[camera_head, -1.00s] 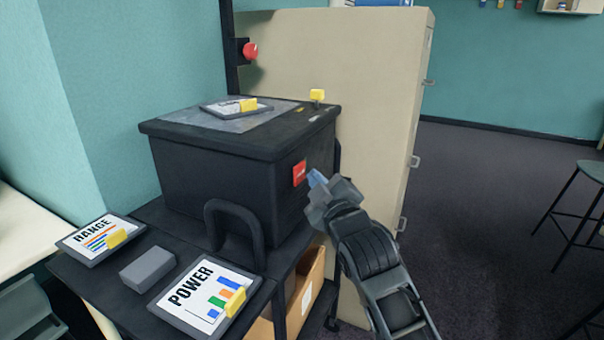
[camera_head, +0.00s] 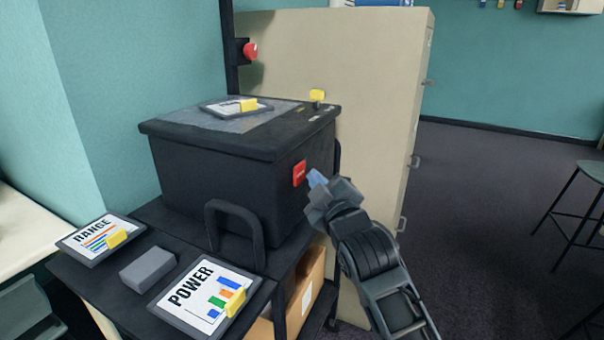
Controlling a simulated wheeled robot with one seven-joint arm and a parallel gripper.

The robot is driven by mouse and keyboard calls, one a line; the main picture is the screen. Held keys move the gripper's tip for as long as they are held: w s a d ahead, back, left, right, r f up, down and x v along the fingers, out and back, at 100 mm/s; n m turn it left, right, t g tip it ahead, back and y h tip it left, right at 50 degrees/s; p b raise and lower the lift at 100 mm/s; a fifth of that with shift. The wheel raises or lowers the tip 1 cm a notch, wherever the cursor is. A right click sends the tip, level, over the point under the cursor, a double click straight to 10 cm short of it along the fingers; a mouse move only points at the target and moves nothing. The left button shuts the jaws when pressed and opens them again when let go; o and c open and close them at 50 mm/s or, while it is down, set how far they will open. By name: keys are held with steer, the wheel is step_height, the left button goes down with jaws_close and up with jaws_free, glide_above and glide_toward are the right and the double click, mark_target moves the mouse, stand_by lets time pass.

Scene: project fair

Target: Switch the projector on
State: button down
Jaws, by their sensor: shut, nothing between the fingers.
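The projector appears to be the black box (camera_head: 205,180) on the black cart, with a grey panel on its top. A red switch (camera_head: 299,173) with a small pale mark is on its right side face. My gripper (camera_head: 316,179) is shut and empty, with bluish fingertips, just right of the red switch. The tips look close to the switch; I cannot tell whether they touch it. A round red button (camera_head: 250,50) is on the black post behind the box.
A POWER card (camera_head: 196,314), a RANGE card (camera_head: 75,248) and a grey block (camera_head: 147,269) lie on the cart (camera_head: 100,290). A black handle (camera_head: 213,225) stands before the box. A beige cabinet (camera_head: 380,100) is behind. Open floor lies right.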

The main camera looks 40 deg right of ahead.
stand_by(0.4)
steer(key=shift+w+a, duration=0.2)
steer(key=shift+w, duration=0.2)
steer(key=shift+w, duration=0.25)
stand_by(0.4)
steer(key=shift+s, duration=0.1)
steer(key=shift+s+d+p, duration=0.2)
steer(key=shift+s+p, duration=0.25)
steer(key=shift+s, duration=0.15)
steer(key=shift+s+d+p, duration=0.35)
steer(key=shift+s+p, duration=0.35)
steer(key=shift+s, duration=0.25)
steer(key=shift+s+d+p, duration=0.3)
steer(key=shift+s+p, duration=0.45)
steer(key=shift+s, duration=0.15)
steer(key=shift+s+d+p, duration=0.35)
steer(key=shift+s+p, duration=0.35)
steer(key=shift+s, duration=0.25)
